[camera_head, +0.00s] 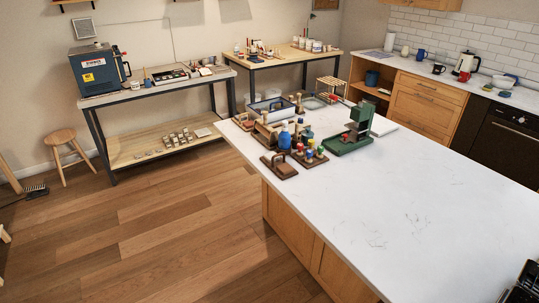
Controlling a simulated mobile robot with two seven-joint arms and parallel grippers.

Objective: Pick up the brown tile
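A brown, tile-like piece (283,168) lies on a small dark board at the near left corner of the white island top. It is small in the picture, and I cannot tell for sure that it is the brown tile. A dark arched handle stands next to it. A black part at the lower right corner looks like my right gripper (522,287). It is cut off by the picture edge, far from the brown piece, and its fingers cannot be made out. My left gripper is not in view.
The white island top (430,200) is clear in its middle and near part. Around the brown piece stand a blue bottle (285,136), several colourful small pots (311,153) and a green press-like tool (352,132). Wooden floor (160,230) lies open to the left.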

